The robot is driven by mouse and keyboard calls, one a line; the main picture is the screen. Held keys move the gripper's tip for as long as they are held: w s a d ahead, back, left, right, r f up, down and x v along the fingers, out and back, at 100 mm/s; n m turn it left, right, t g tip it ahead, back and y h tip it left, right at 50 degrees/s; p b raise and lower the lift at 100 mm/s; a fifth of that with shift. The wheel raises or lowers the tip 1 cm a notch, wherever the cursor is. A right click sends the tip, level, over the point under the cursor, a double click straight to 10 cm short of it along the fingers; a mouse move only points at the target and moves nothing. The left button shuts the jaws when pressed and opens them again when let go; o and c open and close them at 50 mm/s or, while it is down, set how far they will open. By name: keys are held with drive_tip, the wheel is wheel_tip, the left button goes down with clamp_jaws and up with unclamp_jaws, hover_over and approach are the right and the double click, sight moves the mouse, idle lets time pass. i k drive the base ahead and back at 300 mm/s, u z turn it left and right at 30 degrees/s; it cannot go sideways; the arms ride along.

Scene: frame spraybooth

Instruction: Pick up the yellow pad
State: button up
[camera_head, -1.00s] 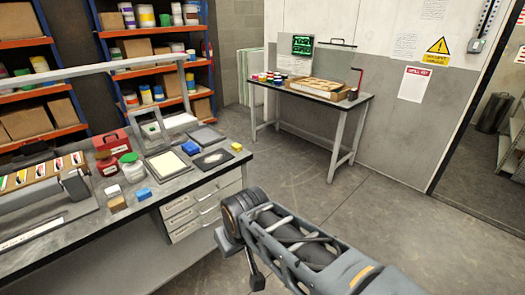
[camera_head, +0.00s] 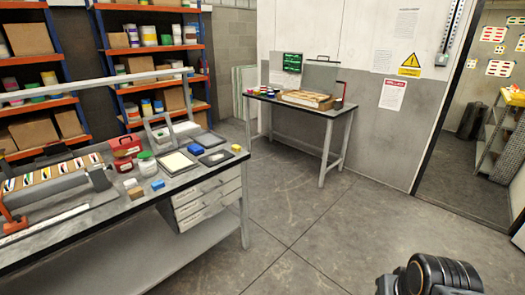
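A small yellow pad (camera_head: 236,147) lies near the right end of the long workbench (camera_head: 219,212), close to its back right corner. It is beside a dark flat piece with a pale patch (camera_head: 215,157) and to the right of a blue block (camera_head: 194,149). Nothing covers it. Part of my arm shows at the bottom right, over the floor and well away from the bench. My gripper itself cannot be made out in this view.
On the bench are a tray with a pale yellow sheet (camera_head: 177,162), a red box (camera_head: 125,144), jars and another blue block (camera_head: 157,185). A second table (camera_head: 330,112) stands by the far wall. Open floor (camera_head: 300,215) lies right of the bench.

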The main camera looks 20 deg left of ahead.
sight(235, 149)
drive_tip(key=z, duration=0.05)
drive_tip(key=i, duration=1.35)
drive_tip(key=u, duration=0.3)
drive_tip(key=i, duration=1.1)
drive_tip(key=u, duration=1.65)
drive_tip(key=i, duration=0.95)
drive_tip(key=u, duration=1)
